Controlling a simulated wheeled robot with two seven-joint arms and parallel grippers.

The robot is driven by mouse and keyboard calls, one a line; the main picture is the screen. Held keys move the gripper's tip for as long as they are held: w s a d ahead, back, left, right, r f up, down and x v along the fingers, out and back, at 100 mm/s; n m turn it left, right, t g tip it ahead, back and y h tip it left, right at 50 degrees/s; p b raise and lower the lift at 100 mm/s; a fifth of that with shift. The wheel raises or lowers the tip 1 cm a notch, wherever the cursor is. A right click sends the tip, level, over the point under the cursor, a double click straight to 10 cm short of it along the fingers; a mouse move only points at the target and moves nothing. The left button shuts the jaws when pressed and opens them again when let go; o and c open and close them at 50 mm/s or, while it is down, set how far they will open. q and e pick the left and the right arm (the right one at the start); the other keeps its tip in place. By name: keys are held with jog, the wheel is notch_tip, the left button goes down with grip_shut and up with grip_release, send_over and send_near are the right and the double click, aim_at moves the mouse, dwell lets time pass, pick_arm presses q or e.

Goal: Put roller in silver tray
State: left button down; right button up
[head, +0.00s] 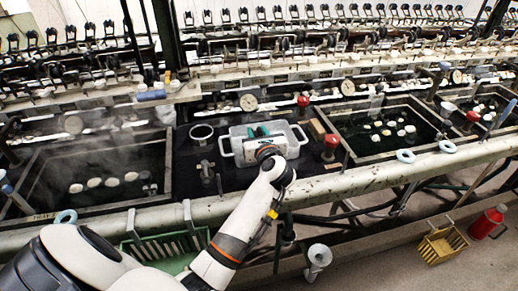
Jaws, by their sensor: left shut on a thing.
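The silver tray (299,140) is a light grey rectangular tub with side handles, on the dark bench in the middle. My left arm comes up from the lower left, and my left gripper (261,131) is over the left part of the tray. It is shut on a small green and dark thing, which I take to be the roller (265,130). The gripper body hides most of the roller, and I cannot tell whether it touches the tray bottom. My right gripper is not in view.
Steaming basins with pale cocoons lie to the left (108,182) and right (393,132). A metal ring (202,132) stands left of the tray and a red-topped post (331,142) right of it. A pale rail (360,184) runs along the front, with a green crate (165,246) below.

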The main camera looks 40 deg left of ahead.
pick_arm(q)
notch_tip(320, 180, down, 4)
jog(key=shift+f, duration=0.45)
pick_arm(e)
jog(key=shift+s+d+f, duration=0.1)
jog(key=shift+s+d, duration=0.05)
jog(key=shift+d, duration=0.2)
